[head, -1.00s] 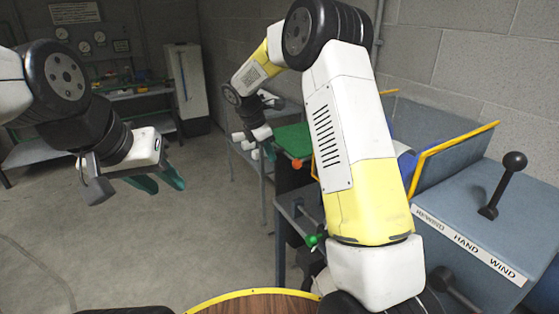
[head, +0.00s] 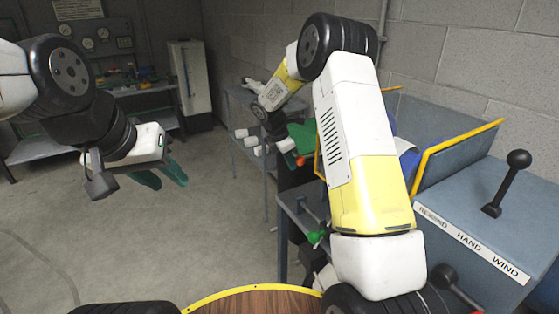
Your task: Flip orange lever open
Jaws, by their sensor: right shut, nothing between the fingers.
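A small orange knob (head: 301,161), which looks like the orange lever's end, shows in the head view left of my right upper arm. Its shaft and pivot are too small or hidden to make out. My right gripper (head: 289,154) hangs close beside the knob on its left. Its fingers are shut and hold nothing. Whether they touch the lever cannot be told. My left gripper (head: 162,176) is open and empty, with teal fingers, over bare floor at the left, far from the lever.
A green panel (head: 303,134) lies behind the knob. A green knob (head: 317,237) stands nearer. Blue-grey cabinets with a yellow rail (head: 455,142) and a black lever (head: 507,183) labelled HAND WIND stand at the right. A wooden round top (head: 255,303) is in front. The floor at left is clear.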

